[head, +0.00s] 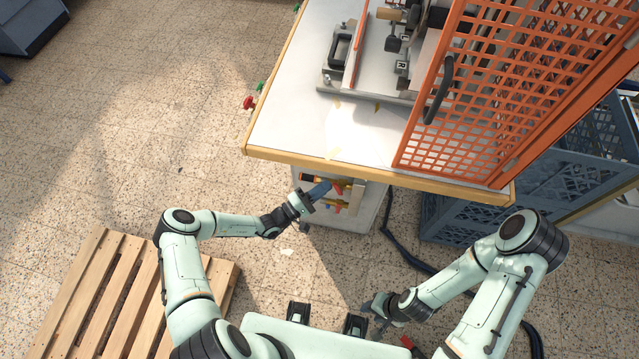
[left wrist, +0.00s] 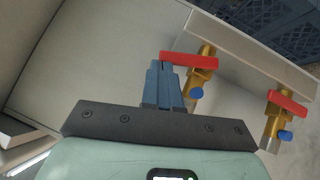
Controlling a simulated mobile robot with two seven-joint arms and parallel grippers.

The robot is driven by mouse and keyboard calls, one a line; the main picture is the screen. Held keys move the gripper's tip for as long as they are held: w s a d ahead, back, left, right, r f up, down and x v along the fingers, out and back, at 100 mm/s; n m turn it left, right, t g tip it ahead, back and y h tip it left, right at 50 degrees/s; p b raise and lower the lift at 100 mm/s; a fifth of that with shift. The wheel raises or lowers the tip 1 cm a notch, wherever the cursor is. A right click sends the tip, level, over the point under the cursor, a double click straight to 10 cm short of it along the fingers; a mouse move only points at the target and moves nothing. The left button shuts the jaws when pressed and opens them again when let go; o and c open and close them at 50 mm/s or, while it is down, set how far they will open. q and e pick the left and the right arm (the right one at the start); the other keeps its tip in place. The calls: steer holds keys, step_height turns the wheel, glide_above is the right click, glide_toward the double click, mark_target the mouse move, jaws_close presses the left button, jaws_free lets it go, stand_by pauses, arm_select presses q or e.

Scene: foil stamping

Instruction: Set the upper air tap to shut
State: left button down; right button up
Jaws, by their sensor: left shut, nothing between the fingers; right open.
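Two brass air taps with red levers and blue knobs sit side by side in the left wrist view. The nearer one, apparently the upper air tap (left wrist: 207,50), has its red lever (left wrist: 190,60) lying crosswise to its brass body. The other tap (left wrist: 273,125) also has its lever (left wrist: 290,105) crosswise. My left gripper (head: 327,187) is shut and empty. In the left wrist view its fingertips (left wrist: 160,66) are at the left end of the nearer lever; I cannot tell whether they touch. My right gripper (head: 376,304) is open, low and away from the taps.
The taps are under the edge of the white worktop (head: 285,125). An orange mesh guard (head: 470,120) stands on the worktop. Blue crates (head: 470,222) stand at the right. A wooden pallet (head: 100,300) lies at the lower left. A dark hose (head: 405,255) runs along the floor.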

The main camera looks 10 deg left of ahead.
arm_select(q)
steer(key=shift+d+r+m+p, duration=0.3)
steer(key=shift+d+r+p, duration=0.3)
steer(key=shift+d, duration=0.2)
arm_select(e)
steer(key=shift+w+r, duration=0.7)
steer(key=shift+r, duration=0.3)
arm_select(q)
steer(key=shift+d+r, duration=0.1)
steer(key=s+a+b, duration=0.2)
steer(key=s+a, duration=0.5)
steer(key=a, duration=0.4)
arm_select(e)
steer(key=s+f, duration=0.2)
steer(key=f, duration=0.1)
steer(key=shift+s+a, duration=0.15)
steer(key=shift+s, duration=0.05)
